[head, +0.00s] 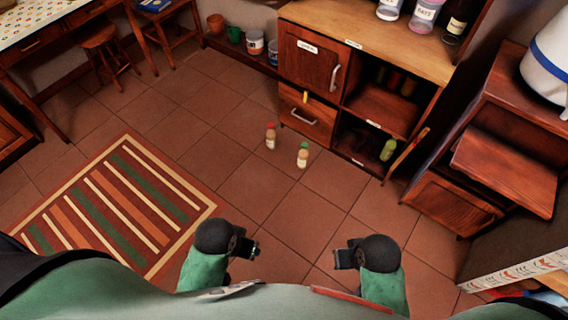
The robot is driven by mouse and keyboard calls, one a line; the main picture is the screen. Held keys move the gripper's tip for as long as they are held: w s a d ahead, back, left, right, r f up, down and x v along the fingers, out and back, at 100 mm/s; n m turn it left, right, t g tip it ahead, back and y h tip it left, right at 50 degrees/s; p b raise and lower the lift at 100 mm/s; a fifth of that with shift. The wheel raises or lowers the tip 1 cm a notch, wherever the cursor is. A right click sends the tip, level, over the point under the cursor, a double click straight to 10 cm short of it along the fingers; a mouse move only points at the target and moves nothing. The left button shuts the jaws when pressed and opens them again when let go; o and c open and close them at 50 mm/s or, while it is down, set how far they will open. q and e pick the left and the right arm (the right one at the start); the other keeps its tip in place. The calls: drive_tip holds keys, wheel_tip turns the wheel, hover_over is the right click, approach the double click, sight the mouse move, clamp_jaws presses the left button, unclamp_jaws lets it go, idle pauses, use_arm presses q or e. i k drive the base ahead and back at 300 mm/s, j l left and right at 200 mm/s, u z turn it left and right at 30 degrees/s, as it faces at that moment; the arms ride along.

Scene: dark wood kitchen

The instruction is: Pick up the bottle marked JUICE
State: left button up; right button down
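Two small bottles stand upright on the tiled floor in front of the cabinet. One bottle has a red cap (270,137); the other has a green cap (303,155). Both have pale labels too small to read. A green bottle (388,150) sits in the lower right compartment of the cabinet. I cannot tell which is marked JUICE. My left gripper (254,250) and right gripper (338,258) are low and near my body, apart from all the bottles, and seem empty. Their finger gaps cannot be made out.
The wooden cabinet (307,60) has a closed upper left door, a drawer and open compartments. A lower door (408,148) stands open. A striped rug (112,205) lies left. Several pots (255,43) line the back wall. A red-brown cabinet (455,203) stands right. Floor between is clear.

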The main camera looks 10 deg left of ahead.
sight(304, 154)
drive_tip(key=i+l, duration=0.3)
drive_tip(key=i+l+u, duration=0.15)
drive_tip(key=l, duration=0.3)
drive_tip(key=i+l, duration=0.35)
drive_tip(key=i+l+u, duration=0.1)
drive_tip(key=i+l, duration=0.2)
drive_tip(key=l, duration=0.2)
